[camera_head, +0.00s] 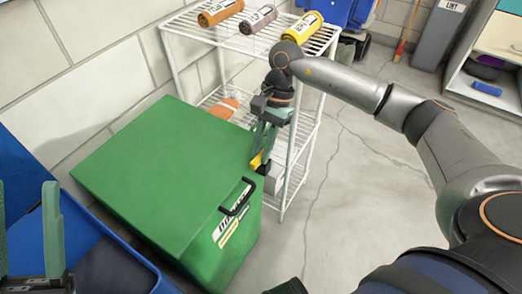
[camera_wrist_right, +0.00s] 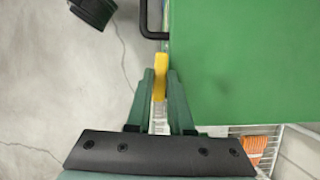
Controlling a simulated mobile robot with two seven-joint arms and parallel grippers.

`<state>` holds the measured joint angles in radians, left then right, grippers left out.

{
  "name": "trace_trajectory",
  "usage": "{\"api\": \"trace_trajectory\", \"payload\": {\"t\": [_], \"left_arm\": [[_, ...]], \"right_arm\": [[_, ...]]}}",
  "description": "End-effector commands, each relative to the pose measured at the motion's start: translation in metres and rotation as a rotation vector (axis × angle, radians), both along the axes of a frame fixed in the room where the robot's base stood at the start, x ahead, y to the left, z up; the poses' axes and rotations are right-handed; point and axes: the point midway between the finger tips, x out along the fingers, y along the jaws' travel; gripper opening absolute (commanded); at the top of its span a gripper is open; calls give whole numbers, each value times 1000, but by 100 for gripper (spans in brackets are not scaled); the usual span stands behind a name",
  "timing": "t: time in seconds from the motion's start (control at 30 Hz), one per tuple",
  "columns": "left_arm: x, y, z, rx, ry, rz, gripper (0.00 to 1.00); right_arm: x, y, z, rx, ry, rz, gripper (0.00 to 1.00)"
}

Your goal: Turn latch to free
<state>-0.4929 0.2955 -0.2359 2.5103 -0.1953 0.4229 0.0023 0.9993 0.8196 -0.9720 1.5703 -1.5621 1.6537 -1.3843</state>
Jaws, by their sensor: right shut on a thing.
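The latch is a small yellow piece (camera_head: 256,161) at the edge of a large green box (camera_head: 150,170). In the right wrist view the yellow latch (camera_wrist_right: 160,72) stands out beside the green box (camera_wrist_right: 240,65), with its end between my fingers. My right gripper (camera_head: 264,150) comes down from above and is shut on the latch; its fingers (camera_wrist_right: 160,88) lie on either side of it. The fingers partly hide the latch in the head view. My left gripper (camera_head: 30,215) is at the left edge of the head view, with its fingers apart and nothing between them.
A white wire rack (camera_head: 300,150) stands close behind the box, with rolled items (camera_head: 258,19) on top and an orange item (camera_head: 224,108) lower down. A black handle (camera_head: 238,198) sticks out from the box's front. A blue bin (camera_head: 110,265) is at lower left. The floor at right is clear.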

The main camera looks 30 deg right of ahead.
Motion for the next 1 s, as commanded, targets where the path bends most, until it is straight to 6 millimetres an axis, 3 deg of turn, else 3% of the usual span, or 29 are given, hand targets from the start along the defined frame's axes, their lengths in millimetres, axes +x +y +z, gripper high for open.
{"api": "trace_trajectory", "payload": {"t": [0.73,0.77,1.0], "left_arm": [[1,-1,-6,1,6,-6,50],[1,-1,-6,1,6,-6,50],[1,0,-6,1,6,-5,50]], "right_arm": [[-1,-1,0,-3,-1,83,0],[-1,-1,0,-3,-1,83,23],[-1,-1,0,-2,-1,82,50]]}}
